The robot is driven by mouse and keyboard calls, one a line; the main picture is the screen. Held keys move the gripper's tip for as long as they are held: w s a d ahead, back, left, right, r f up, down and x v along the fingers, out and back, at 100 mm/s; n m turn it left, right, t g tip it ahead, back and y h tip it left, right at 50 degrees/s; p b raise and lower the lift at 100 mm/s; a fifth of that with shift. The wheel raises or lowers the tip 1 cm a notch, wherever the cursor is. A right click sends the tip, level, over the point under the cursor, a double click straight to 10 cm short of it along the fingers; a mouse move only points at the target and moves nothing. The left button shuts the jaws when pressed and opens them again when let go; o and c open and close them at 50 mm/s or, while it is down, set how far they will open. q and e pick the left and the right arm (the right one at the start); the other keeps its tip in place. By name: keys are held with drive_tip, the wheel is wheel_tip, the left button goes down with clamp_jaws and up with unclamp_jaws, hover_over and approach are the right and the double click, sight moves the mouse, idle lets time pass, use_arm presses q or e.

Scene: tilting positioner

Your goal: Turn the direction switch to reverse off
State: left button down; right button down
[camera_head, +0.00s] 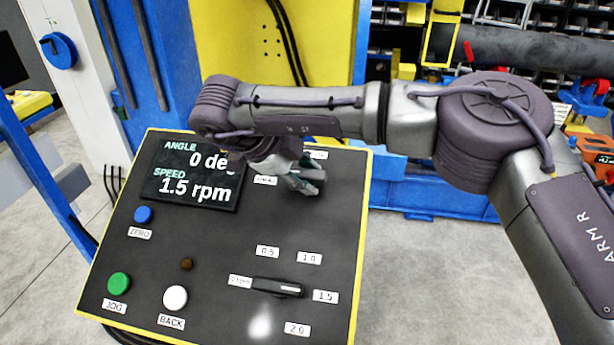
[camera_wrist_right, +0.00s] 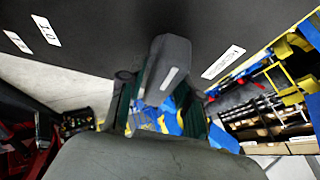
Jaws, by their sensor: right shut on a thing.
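The direction switch (camera_wrist_right: 168,68) is a dark grey knob with a white mark, seen close up in the right wrist view. My right gripper (camera_wrist_right: 160,108) has one finger on each side of it and is shut on it. In the head view my right gripper (camera_head: 306,180) reaches down to the upper right of the control panel (camera_head: 222,245), and the arm and fingers hide the switch. A label (camera_wrist_right: 223,62) lies beside the knob in the wrist view; I cannot read it surely. My left gripper is not in view.
The panel's display (camera_head: 192,175) reads angle 0 and speed 1.5 rpm. A speed knob (camera_head: 277,287) sits lower right, with blue (camera_head: 143,214), green (camera_head: 119,284) and white (camera_head: 175,297) buttons at left. Blue and yellow machine frames stand behind.

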drive_tip(key=shift+r, duration=0.1)
drive_tip(key=c, duration=1)
unclamp_jaws()
drive_tip(key=shift+a, duration=0.1)
drive_tip(key=v, duration=1.2)
drive_tip(key=shift+a, duration=0.1)
